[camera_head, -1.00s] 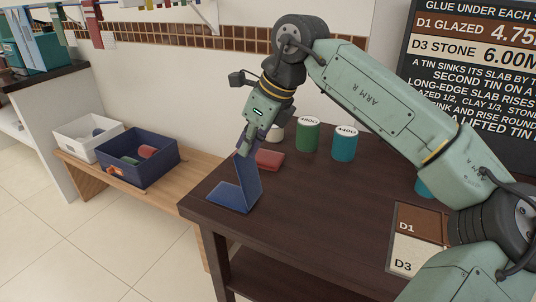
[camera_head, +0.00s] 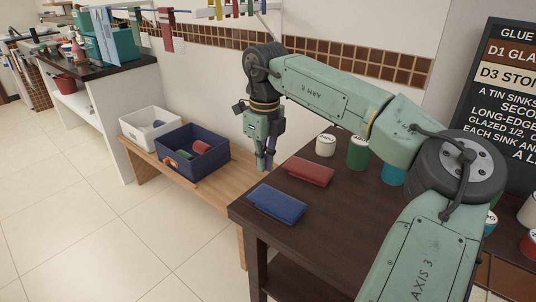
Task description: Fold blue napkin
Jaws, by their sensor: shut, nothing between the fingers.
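The blue napkin (camera_head: 277,204) lies folded into a flat rectangle on the dark table, close to its front left corner. A narrow strip of its lower layer shows along its left side. My gripper (camera_head: 265,166) points down behind the napkin, near the table's left edge, apart from the cloth. It is shut and holds nothing. Its fingertips are small and dark in this view.
A folded red napkin (camera_head: 308,172) lies behind the blue one. White, green and blue tins stand farther back, including the green tin (camera_head: 358,153). A navy crate (camera_head: 190,165) and a white crate (camera_head: 148,127) stand on the wooden bench. The table's front middle (camera_head: 325,235) is clear.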

